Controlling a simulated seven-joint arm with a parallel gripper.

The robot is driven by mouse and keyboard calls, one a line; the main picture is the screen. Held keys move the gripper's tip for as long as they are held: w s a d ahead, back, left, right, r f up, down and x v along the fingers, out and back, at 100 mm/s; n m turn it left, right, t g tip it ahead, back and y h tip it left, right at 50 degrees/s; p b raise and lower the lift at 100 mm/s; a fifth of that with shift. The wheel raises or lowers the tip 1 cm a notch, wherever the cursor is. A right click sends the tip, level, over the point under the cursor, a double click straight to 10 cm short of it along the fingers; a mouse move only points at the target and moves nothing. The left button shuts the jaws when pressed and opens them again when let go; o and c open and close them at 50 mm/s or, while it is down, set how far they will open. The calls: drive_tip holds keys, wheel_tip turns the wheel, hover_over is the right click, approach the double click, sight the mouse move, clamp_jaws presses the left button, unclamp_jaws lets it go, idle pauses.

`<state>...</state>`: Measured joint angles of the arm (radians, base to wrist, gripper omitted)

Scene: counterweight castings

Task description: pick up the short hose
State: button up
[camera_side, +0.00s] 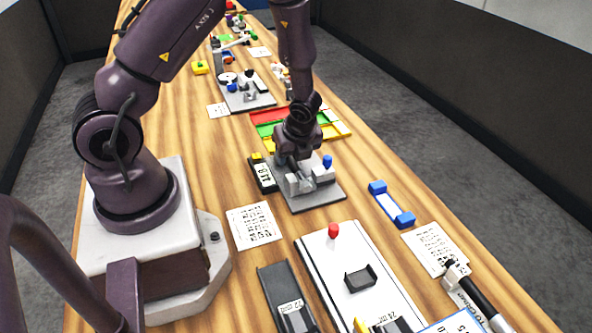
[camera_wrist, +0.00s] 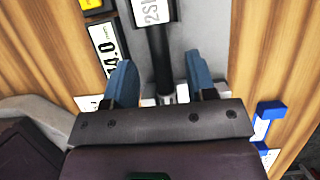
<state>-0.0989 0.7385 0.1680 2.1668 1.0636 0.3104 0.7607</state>
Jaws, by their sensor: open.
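My gripper (camera_side: 294,166) is low over a grey fixture plate (camera_side: 318,200) in the side view. In the wrist view its two blue fingers (camera_wrist: 160,76) are open, one on each side of a dark tube (camera_wrist: 157,52). The tube carries a white label at its upper end and looks like the short hose; the label is cut off. Its lower end meets light metal blocks on the plate, partly hidden by my gripper. Gaps show between the tube and both fingers. In the side view my gripper largely hides the tube.
A black gauge (camera_side: 263,175) with a digital readout stands left of the plate. A blue-ended bar (camera_side: 392,203) lies to the right. A white tray (camera_side: 345,265) is in front, with a printed card (camera_side: 254,226) to its left. Coloured bins (camera_side: 268,114) stand behind.

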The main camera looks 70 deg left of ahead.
drive_tip(key=shift+x, duration=1.45)
drive_tip(key=shift+c, duration=0.2)
clamp_jaws()
drive_tip(key=shift+r, duration=0.2)
